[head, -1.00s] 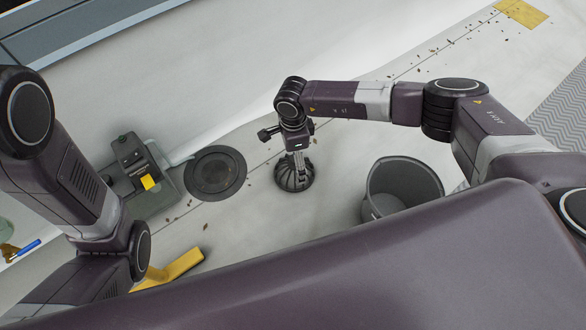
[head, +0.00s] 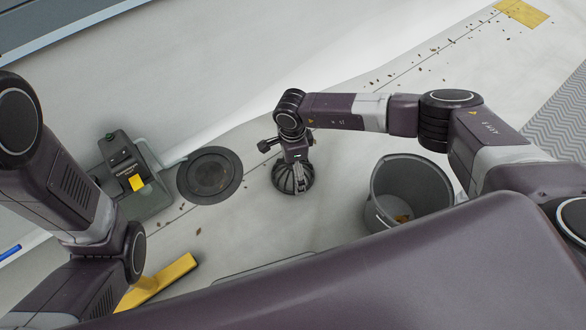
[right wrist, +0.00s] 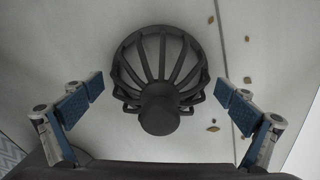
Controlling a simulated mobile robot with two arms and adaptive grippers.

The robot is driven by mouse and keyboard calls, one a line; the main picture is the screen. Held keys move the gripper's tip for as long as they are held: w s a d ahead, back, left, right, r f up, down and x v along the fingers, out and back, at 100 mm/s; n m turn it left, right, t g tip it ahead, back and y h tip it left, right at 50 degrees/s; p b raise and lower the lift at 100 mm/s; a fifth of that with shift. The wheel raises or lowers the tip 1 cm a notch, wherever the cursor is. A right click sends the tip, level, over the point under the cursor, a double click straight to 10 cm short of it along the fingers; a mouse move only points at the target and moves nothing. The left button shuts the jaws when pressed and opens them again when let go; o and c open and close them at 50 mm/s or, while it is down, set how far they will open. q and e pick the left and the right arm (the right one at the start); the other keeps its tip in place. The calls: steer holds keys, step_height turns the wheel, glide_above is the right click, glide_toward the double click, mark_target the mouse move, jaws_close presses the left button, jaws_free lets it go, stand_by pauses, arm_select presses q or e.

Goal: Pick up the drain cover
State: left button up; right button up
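The drain cover is a dark, domed, slotted strainer with a round knob on top. It sits on the pale roof in the middle of the head view (head: 294,186) and fills the centre of the right wrist view (right wrist: 160,62). My right gripper (head: 296,178) is right above and around it. In the right wrist view its blue-padded fingers (right wrist: 158,90) stand spread on both sides of the dome, with gaps between. The round dark drain (head: 210,175) lies flat just left of the cover. My left arm shows at the left, but its gripper is out of view.
A grey bucket (head: 410,188) with yellowish bits inside stands to the right. A grey device with a yellow part (head: 130,178) stands left of the drain. A yellow tool (head: 160,282) lies below it. Dry leaves are scattered on the roof (head: 480,40).

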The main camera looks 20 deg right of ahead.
steer(key=c, duration=0.8)
steer(key=shift+r, duration=0.1)
steer(key=shift+c, duration=0.2)
